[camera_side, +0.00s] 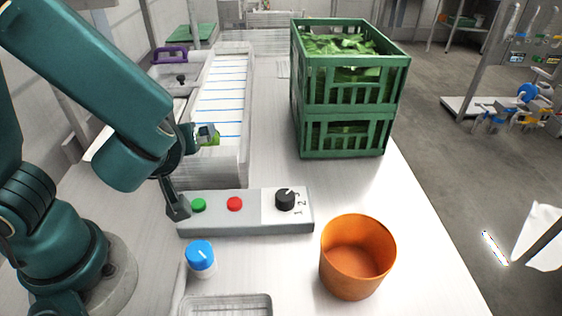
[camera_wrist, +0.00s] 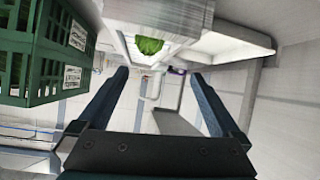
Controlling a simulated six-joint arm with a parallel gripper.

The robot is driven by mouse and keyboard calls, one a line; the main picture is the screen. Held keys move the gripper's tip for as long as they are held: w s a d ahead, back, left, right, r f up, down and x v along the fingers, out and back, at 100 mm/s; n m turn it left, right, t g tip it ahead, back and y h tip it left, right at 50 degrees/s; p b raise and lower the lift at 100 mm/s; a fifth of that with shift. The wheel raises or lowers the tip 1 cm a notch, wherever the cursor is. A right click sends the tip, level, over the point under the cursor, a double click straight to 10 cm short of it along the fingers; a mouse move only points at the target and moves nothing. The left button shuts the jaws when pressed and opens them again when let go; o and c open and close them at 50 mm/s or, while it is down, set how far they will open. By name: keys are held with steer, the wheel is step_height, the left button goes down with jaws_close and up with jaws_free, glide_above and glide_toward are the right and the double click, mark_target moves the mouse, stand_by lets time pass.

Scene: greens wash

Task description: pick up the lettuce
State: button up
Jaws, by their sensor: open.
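A small piece of green lettuce (camera_side: 215,140) shows in the side view in the wash channel (camera_side: 243,165), partly hidden behind a fingertip of my gripper (camera_side: 192,170). In the wrist view the lettuce (camera_wrist: 150,45) is a bright green patch near the top, beyond and between the spread fingers. My gripper (camera_wrist: 161,76) is open, with nothing between its fingers. In the side view it is near the channel's near end, one finger low by the control panel. I cannot tell whether the fingertip touches the lettuce.
Stacked green crates (camera_side: 347,115) hold more leaves at the back right; they also show in the wrist view (camera_wrist: 38,60). A control panel (camera_side: 245,220) with buttons and a knob lies below the gripper. An orange pot (camera_side: 350,275) and blue-capped bottle (camera_side: 201,262) stand in front.

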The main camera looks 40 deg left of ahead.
steer(key=w+a+f, duration=0.1)
steer(key=w+f, duration=0.1)
steer(key=w+a+f+m, duration=0.1)
steer(key=w+a+f, duration=0.1)
steer(key=w, duration=0.1)
steer(key=w+a+f+m, duration=0.1)
steer(key=w+a+f, duration=0.1)
steer(key=f, duration=0.1)
steer(key=shift+w+t+h, duration=0.2)
steer(key=shift+t+h, duration=0.2)
stand_by(0.3)
steer(key=c, duration=1.4)
